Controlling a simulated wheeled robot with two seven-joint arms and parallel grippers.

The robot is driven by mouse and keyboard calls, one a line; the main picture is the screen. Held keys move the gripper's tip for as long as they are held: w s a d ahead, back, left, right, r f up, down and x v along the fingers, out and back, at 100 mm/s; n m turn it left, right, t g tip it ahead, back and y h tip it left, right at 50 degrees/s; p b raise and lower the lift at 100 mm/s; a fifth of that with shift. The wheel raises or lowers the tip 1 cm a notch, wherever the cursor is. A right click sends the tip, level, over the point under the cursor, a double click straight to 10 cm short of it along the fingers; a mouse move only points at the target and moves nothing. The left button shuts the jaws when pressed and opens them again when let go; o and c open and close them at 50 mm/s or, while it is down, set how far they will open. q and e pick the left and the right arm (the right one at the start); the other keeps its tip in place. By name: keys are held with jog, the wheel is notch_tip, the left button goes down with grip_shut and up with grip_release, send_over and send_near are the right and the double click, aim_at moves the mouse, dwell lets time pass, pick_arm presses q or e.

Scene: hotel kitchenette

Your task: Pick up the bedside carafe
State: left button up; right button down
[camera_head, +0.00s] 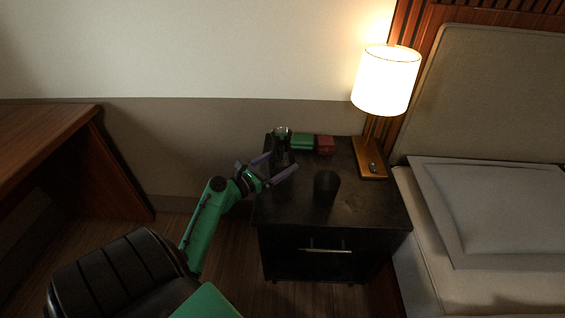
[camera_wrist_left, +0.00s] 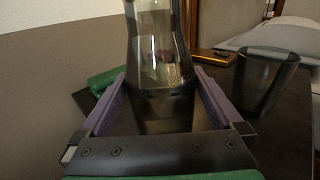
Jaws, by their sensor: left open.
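The bedside carafe (camera_head: 282,142), clear glass with a dark lower part, stands upright at the back left of the black nightstand (camera_head: 355,203). My left gripper (camera_head: 282,161) reaches in from the left with its purple fingers spread at the carafe. In the left wrist view the carafe (camera_wrist_left: 158,50) rises between the two open fingers of the gripper (camera_wrist_left: 160,75). I see no clear contact on either side. The carafe's top is cut off in that view. My right gripper is not in view.
A dark tumbler (camera_head: 326,187) stands right of the gripper, near the nightstand's middle. A green box (camera_head: 302,141) and a red box (camera_head: 325,145) lie behind. A lit lamp (camera_head: 386,80) is at the back right. The front right of the top is clear.

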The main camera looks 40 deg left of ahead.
pick_arm(q)
jog(key=w, duration=0.3)
jog(key=shift+w+d+r, duration=0.15)
jog(key=shift+d+r, duration=0.05)
jog(key=shift+w+f, duration=0.1)
jog(key=shift+w, duration=0.3)
jog(key=shift+s, duration=0.1)
jog(key=c, duration=0.5)
grip_shut()
jog(key=shift+r, duration=0.25)
